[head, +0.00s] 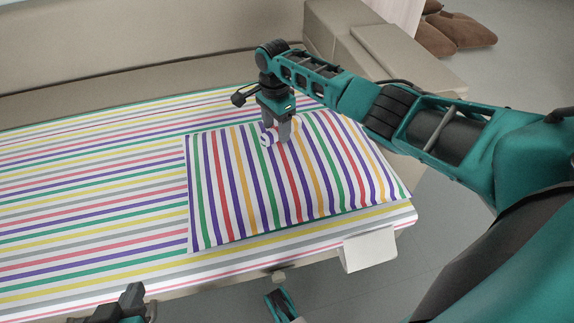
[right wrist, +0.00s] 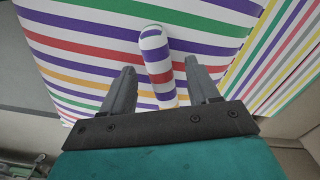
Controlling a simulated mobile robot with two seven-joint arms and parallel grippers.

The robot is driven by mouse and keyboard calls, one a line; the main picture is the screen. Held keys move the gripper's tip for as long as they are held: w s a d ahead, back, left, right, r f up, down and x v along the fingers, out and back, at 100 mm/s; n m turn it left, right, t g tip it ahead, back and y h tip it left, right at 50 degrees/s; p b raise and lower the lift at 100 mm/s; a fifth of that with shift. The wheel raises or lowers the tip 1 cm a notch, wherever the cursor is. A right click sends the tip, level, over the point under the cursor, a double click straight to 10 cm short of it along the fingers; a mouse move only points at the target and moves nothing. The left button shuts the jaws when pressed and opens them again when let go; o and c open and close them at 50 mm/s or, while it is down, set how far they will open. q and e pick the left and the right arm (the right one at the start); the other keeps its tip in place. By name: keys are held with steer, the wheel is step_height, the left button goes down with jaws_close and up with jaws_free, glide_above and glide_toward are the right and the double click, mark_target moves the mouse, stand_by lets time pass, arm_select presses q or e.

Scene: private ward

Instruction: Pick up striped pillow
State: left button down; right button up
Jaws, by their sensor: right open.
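The striped pillow (head: 330,175) lies flat on the striped bed cover, with purple, red, green and orange stripes. It also fills much of the right wrist view (right wrist: 90,60). My right gripper (head: 276,138) is at the pillow's far edge, pointing down. Its fingers are apart, and a rounded striped piece (right wrist: 158,62), which looks like part of the pillow, stands between them in the right wrist view. A gap shows beside it, so the fingers are not closed on it. My left gripper (head: 125,303) is partly in view at the bottom left, away from the pillow; its jaw opening is unclear.
The striped bed cover (head: 80,200) extends to the left under the pillow. A beige backrest (head: 150,55) runs behind, with a beige armrest block (head: 400,60) at the back right. A white panel (head: 368,250) hangs at the front edge. Brown slippers or cushions (head: 455,32) lie on the floor.

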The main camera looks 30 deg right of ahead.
steer(key=shift+r, duration=0.1)
jaws_close()
stand_by(0.4)
stand_by(0.8)
